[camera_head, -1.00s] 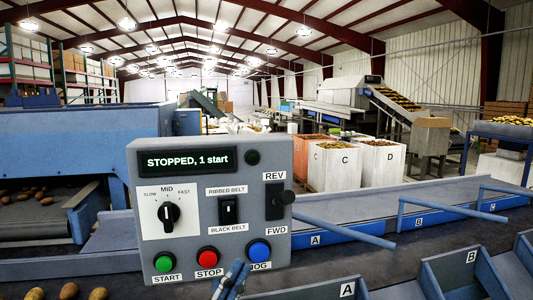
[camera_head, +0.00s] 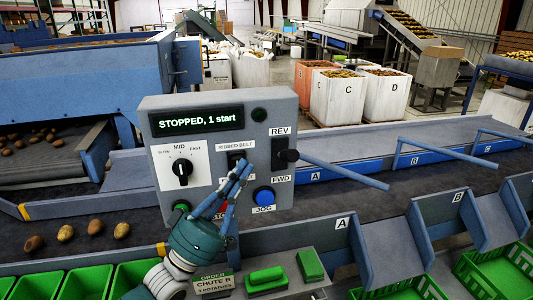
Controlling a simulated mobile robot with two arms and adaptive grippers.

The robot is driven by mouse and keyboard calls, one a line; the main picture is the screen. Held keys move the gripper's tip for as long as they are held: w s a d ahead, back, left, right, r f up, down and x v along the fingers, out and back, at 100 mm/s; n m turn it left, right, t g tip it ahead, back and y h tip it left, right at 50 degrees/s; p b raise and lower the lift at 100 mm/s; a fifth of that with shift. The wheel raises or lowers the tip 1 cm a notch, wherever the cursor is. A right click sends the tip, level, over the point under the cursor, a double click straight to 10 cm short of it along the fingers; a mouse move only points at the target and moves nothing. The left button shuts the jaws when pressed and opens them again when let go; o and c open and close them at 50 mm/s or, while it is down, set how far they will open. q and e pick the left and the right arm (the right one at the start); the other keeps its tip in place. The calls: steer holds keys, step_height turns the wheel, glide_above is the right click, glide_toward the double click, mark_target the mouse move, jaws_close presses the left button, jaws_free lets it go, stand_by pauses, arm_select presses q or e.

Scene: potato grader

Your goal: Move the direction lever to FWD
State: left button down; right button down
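The grey control panel (camera_head: 222,105) stands at the centre, its display (camera_head: 198,121) reading "STOPPED, 1 start". The direction lever (camera_head: 289,156) is a black knob at a dark vertical slot on the panel's right side. REV is printed above it and FWD below; the knob sits about midway between them. My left gripper (camera_head: 245,168), teal with blue fingers, reaches up from below in front of the panel. Its fingertips look together and empty, left of the lever and apart from it. It hides most of the belt switch and the red STOP button. My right gripper is not in view.
The speed knob (camera_head: 182,172) and blue JOG button (camera_head: 264,196) flank my gripper. A blue diverter arm (camera_head: 345,171) extends right of the panel. Potatoes (camera_head: 66,233) lie on the belt at left. Green crates (camera_head: 495,272) and chute dividers fill the lower right.

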mark_target(286, 155)
arm_select(q)
steer(key=p+x, duration=0.5)
steer(key=x, duration=0.4)
steer(key=shift+w+d+r, duration=0.1)
steer(key=shift+r, duration=0.35)
steer(key=f, duration=0.1)
steer(key=d+f+p, duration=0.1)
steer(key=s+f, duration=0.1)
steer(key=shift+s+d+f+p, duration=0.15)
steer(key=shift+d+f+p, duration=0.1)
steer(key=shift+f+p, duration=0.15)
step_height(286, 155, down, 6)
steer(key=m+g+h+b, duration=0.7)
steer(key=m+b, duration=0.3)
steer(key=b, duration=0.9)
steer(key=shift+s+d+f+b, duration=0.15)
steer(key=shift+s+b, duration=0.15)
steer(key=shift+s, duration=0.2)
steer(key=shift+f+g, duration=0.1)
steer(key=shift+g, duration=0.3)
